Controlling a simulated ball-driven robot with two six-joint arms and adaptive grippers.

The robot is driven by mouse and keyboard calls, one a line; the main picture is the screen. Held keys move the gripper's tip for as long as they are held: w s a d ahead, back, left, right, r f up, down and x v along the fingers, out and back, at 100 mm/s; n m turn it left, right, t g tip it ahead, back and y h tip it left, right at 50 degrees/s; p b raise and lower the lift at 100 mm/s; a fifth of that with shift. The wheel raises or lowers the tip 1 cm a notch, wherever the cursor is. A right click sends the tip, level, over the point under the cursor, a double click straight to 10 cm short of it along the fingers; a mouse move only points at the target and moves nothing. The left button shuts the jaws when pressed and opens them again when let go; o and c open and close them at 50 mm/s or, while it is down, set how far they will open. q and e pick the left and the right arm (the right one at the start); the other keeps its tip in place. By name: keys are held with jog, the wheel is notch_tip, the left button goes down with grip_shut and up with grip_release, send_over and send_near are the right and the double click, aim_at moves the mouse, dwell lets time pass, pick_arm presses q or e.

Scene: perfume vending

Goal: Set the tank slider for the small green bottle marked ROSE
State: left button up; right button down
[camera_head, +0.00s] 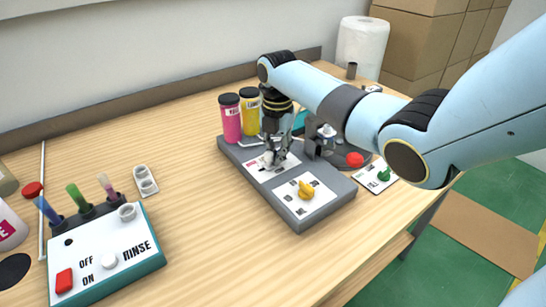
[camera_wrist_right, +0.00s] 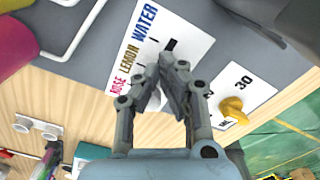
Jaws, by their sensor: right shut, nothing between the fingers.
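The grey dispenser (camera_head: 325,210) stands on the wooden table. Its white tank-slider panel (camera_head: 262,175) also shows in the right wrist view (camera_wrist_right: 180,28), with the words WATER, LEMON and ROSE side by side. My right gripper (camera_head: 272,158) is shut and empty, pointing down over this panel. In the right wrist view its fingertips (camera_wrist_right: 162,72) cover part of the panel, by the dark slot marks. The slider's knob is not clear there, and contact cannot be told. No small green bottle marked ROSE can be made out. My left gripper is not in view.
A pink tank (camera_head: 230,122) and a yellow tank (camera_head: 250,115) stand at the dispenser's back. A yellow knob (camera_head: 306,190) sits on its front panel. The RINSE box (camera_head: 110,255) with coloured tubes is at left.

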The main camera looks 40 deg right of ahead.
jog(key=shift+a, duration=0.6)
jog(key=shift+a+p, duration=0.25)
jog(key=shift+p, duration=0.1)
jog(key=shift+d, duration=0.55)
notch_tip(320, 180, up, 8)
jog(key=p, duration=0.8)
jog(key=shift+p, duration=0.35)
